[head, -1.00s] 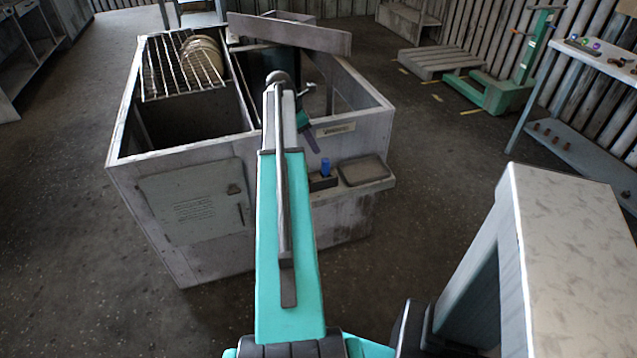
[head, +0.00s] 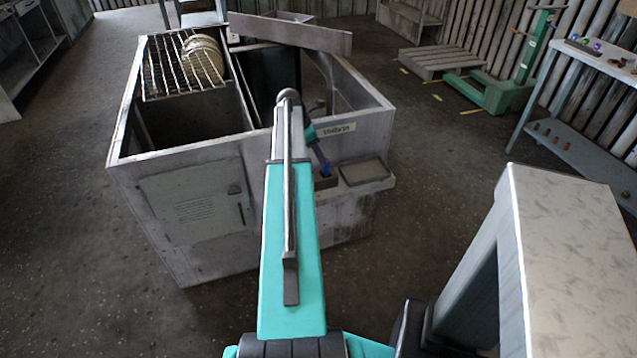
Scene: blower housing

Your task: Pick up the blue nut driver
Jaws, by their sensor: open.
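The blue nut driver (head: 326,170) stands in a small dark holder (head: 326,183) on the ledge at the housing's front right. Only a small blue part of it shows, close below my gripper. My gripper (head: 320,158) hangs past the end of my arm, directly over or in front of the driver in the head view. It is open. The fingers are small and partly overlap the driver in the picture, so I cannot tell whether they touch or surround it.
A shallow grey tray (head: 364,171) sits on the ledge just right of the holder. The large open-topped blower housing (head: 205,255) rises behind the ledge, with a wire rack (head: 165,75) at its far left. Open floor (head: 440,190) lies to the right.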

